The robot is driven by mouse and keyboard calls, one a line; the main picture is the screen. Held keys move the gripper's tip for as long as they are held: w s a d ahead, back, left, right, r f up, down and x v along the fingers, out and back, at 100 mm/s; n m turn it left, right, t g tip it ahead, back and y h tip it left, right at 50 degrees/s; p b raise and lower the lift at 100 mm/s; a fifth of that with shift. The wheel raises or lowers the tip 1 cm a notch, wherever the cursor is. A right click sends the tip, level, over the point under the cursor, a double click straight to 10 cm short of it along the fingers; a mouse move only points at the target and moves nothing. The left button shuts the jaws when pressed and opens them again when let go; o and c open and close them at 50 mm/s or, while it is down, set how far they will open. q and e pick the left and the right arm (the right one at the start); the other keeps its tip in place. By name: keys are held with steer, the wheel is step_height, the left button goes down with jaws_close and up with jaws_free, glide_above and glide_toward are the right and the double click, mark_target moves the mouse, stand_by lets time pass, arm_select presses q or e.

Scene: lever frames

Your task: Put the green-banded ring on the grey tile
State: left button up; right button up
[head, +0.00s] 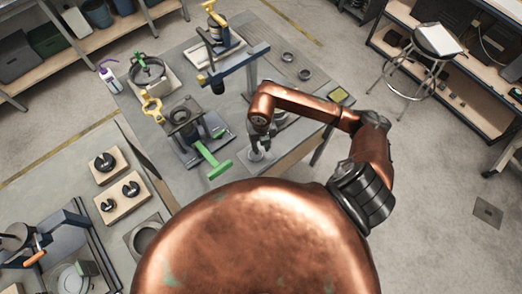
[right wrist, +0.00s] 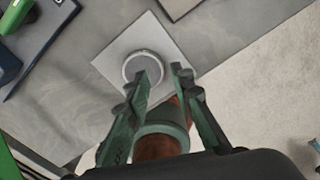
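The tile (head: 257,168) also shows small in the head view, near the table's front edge. My right gripper (right wrist: 167,70) is open, its fingertips apart with nothing gripped between them. In the head view the right gripper (head: 259,146) hangs just over the tile. My left gripper is out of view.
Two other dark rings (head: 288,57) (head: 304,74) lie farther back on the table. A green lever (head: 213,160) on a dark fixture stands left of the gripper. A blue clamp-like frame (head: 235,65) rises behind.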

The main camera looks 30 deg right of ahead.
mark_target(261, 153)
step_height(261, 153, up, 9)
steer(key=shift+f+b, duration=0.2)
steer(key=shift+b, duration=0.1)
